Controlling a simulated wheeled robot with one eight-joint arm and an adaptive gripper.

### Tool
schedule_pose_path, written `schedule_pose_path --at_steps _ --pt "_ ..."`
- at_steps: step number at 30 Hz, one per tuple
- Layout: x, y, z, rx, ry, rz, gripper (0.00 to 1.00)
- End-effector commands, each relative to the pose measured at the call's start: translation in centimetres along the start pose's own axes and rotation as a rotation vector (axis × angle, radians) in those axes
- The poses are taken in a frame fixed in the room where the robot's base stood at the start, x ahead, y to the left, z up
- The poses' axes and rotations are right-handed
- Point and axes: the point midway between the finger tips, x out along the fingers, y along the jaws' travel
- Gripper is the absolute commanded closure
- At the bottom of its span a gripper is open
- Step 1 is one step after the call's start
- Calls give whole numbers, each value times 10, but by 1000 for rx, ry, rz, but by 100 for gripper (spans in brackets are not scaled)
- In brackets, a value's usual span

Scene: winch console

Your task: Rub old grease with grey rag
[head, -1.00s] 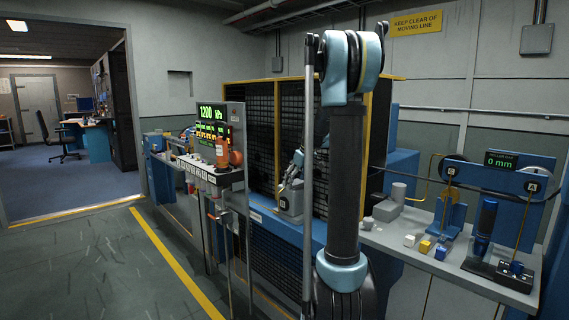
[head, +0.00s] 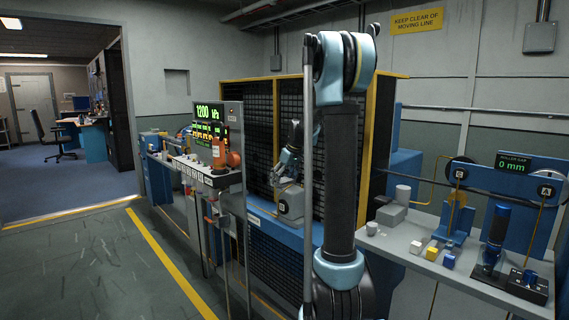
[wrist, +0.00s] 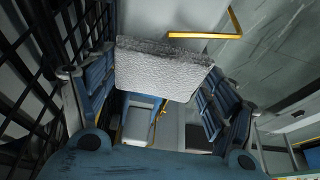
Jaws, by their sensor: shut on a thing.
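My gripper (head: 284,172) is left of my upright arm link in the head view, in front of the black mesh panel and just above a grey labelled box. In the wrist view its blue padded fingers stand on either side of the grey rag (wrist: 165,66), a pale, rough-textured block. The gripper is shut on the rag. The rag is too small to make out clearly in the head view. I cannot make out any old grease in either view.
The grey labelled box (head: 291,206) stands on a blue ledge (head: 262,212) by the mesh panel (head: 250,130). A control panel (head: 212,178) with a green display is to the left. A bench (head: 432,268) with small blocks is to the right. Floor at left is clear.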

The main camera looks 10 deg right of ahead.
Motion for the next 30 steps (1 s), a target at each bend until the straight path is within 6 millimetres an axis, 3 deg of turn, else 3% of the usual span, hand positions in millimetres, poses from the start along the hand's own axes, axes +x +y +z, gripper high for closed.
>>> schedule_pose_path --at_steps 3,18,30 --pt "-23 1 -7 2 0 1 44" --pt "-65 6 -21 8 0 3 44" --pt "-77 4 -28 5 0 2 44"
